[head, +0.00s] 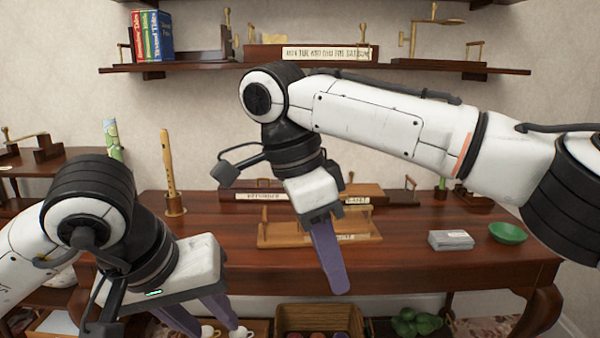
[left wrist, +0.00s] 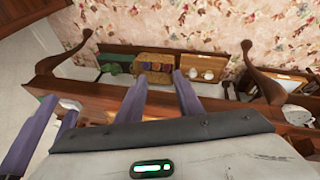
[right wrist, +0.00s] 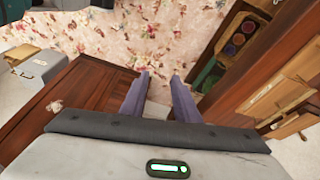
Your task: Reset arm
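My left gripper (head: 210,318) is low at the left in the head view, in front of the table's front edge. In the left wrist view (left wrist: 160,78) its two purple fingers stand apart with nothing between them. My right gripper (head: 328,275) hangs fingers-down in front of the middle of the wooden table (head: 430,262), its arm reaching in from the right. In the right wrist view (right wrist: 160,78) its fingers are also apart and empty. In the head view one right finger mostly hides the other.
The table bears a recorder on a stand (head: 168,175), a wooden rack (head: 275,236), a grey box (head: 451,240) and a green bowl (head: 507,233). A wall shelf (head: 420,64) with books (head: 152,36) is above. Below are a wicker basket (head: 318,318) and trays.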

